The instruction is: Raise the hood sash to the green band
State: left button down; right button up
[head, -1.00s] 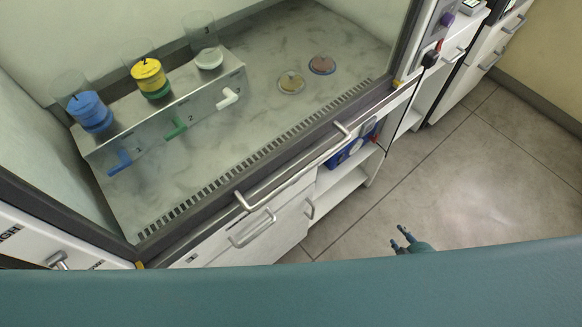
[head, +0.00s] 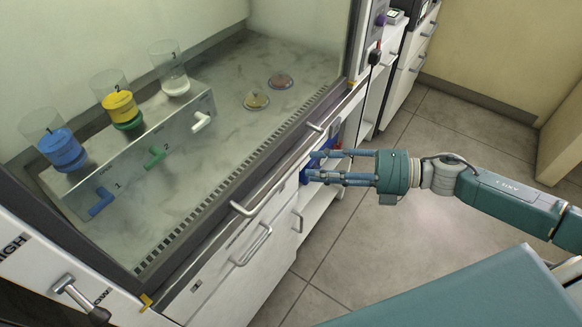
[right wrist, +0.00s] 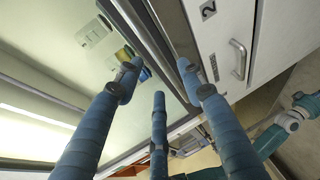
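The hood sash is a glass pane with a dark frame; its silver bar handle (head: 278,175) runs along the lower front edge in the head view. The sash appears low, close to the hood's front sill. My right gripper (head: 314,164) is just right of the handle's far end, with its fingers pointing left towards it. Its fingers are spread and empty; whether they touch the handle cannot be told. The right wrist view also shows the open fingers (right wrist: 160,82), with the sash edge beyond. No green band can be made out. My left gripper is not in view.
Inside the hood stand a metal rack (head: 150,145) with cylinders and colored taps, and two round dishes (head: 256,101). White drawers (head: 245,245) with bar handles lie below the sash. A crank-like lever (head: 80,300) is at lower left. The floor at right is open.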

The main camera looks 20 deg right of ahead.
aim_at(295, 168)
jog(key=p+x, duration=0.1)
jog(key=x, duration=0.5)
jog(key=shift+r, duration=0.15)
jog(key=shift+w+a, duration=0.2)
jog(key=shift+a, duration=0.25)
grip_shut()
